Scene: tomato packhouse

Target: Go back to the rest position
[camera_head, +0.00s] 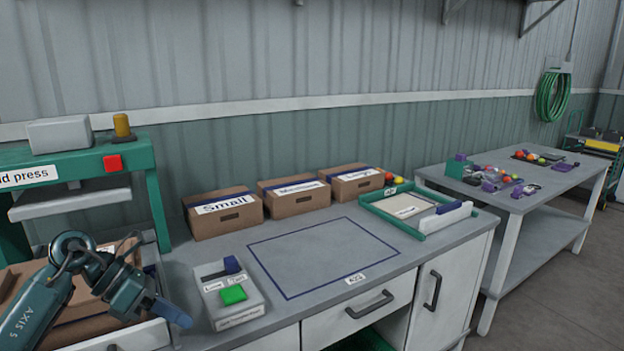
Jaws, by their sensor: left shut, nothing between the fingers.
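My left gripper (177,316) is at the lower left of the head view, at the end of my dark teal arm. Its blue fingers are together, with nothing between them. It is in front of the press and left of the small grey box with a green button (233,295). My right gripper is not in view.
The grey bench (330,258) has a clear blue-outlined area. Cardboard boxes, one marked Small (224,213), stand along the wall. A green-framed tray (415,207) is at the right. A green press (155,195) with a red button stands left. A second table (540,200) holds several small items.

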